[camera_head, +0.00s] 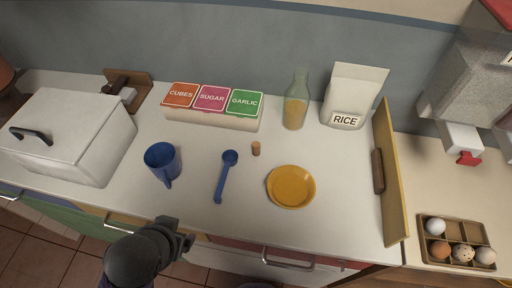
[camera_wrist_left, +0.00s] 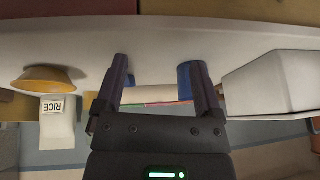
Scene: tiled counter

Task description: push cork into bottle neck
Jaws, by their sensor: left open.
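The small brown cork (camera_head: 256,148) stands on the white counter, right of the blue spoon. The clear glass bottle (camera_head: 295,102), with yellowish contents in its lower part, stands upright at the back, between the labelled boxes and the rice bag. Its neck appears open, and the cork is apart from it. My left gripper (camera_head: 175,226) is at the counter's front edge, in front of the blue mug and well away from cork and bottle. In the left wrist view its fingers (camera_wrist_left: 164,72) are apart with nothing held between them. My right gripper is not in view.
A blue mug (camera_head: 162,160), a blue spoon (camera_head: 225,178) and an orange plate (camera_head: 291,187) lie across the counter. Boxes (camera_head: 212,100) and a rice bag (camera_head: 352,95) flank the bottle. A white bin (camera_head: 68,135) is left; an upright wooden panel (camera_head: 390,175) is right.

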